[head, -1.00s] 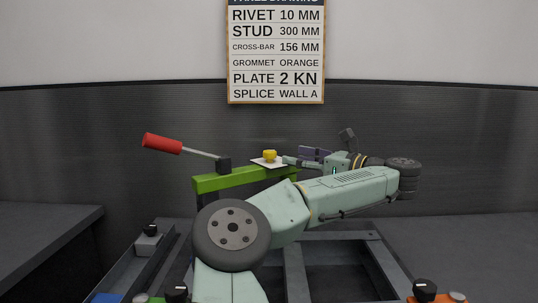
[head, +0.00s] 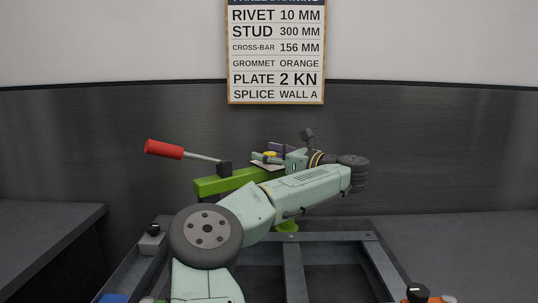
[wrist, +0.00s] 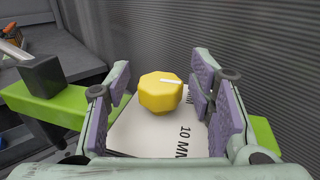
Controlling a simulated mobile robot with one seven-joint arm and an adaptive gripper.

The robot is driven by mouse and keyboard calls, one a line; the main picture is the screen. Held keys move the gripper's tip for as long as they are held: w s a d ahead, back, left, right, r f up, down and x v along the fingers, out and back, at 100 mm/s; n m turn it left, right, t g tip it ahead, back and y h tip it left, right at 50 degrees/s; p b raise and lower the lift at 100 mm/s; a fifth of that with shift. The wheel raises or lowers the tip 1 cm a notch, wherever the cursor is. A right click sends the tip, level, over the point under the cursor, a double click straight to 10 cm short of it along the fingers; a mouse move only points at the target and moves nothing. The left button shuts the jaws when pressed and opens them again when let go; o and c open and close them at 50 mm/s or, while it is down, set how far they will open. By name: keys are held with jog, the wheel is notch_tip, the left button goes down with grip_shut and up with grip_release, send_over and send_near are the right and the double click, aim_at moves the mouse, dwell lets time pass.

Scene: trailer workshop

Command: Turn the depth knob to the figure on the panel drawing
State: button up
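The panel drawing (head: 276,55) hangs on the back wall in the head view. It reads RIVET 10 MM, STUD 300 MM, CROSS-BAR 156 MM, GROMMET ORANGE, PLATE 2 KN and SPLICE WALL A. The yellow faceted knob (wrist: 160,93) sits on a white card (wrist: 150,136) marked "10 MM"; a second MM label is partly hidden behind the knob. A white line on the knob's top points right in the wrist view. My gripper (wrist: 161,85) is open, its purple-padded fingers on either side of the knob with narrow gaps. In the head view, my gripper partly hides the knob (head: 270,154).
The card lies on a green beam (head: 222,184). A red-handled lever (head: 164,149) rises from a dark block at the beam's left end. A grey frame (head: 293,265) lies below, with a dark knob on an orange base (head: 418,293) at front right. Dark benches flank it.

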jog(key=c, duration=1.1)
jog(key=shift+f, duration=0.1)
grip_shut()
jog(key=shift+a+m+t+h, duration=0.1)
jog(key=shift+m+t+h, duration=0.6)
jog(key=shift+t, duration=0.1)
jog(key=m+t+h, duration=0.2)
jog(key=m+h, duration=0.1)
jog(key=h, duration=0.1)
jog(key=shift+t, duration=0.4)
jog(key=m+t+h, duration=0.1)
jog(key=m+h, duration=0.1)
jog(key=h, duration=0.1)
jog(key=m+t+h+p, duration=0.1)
jog(key=m+h, duration=0.1)
jog(key=shift+h, duration=0.4)
jog(key=shift+m+h+p, duration=0.6)
jog(key=shift+m+h, duration=0.2)
jog(key=shift+h, duration=0.4)
jog(key=shift+d, duration=0.2)
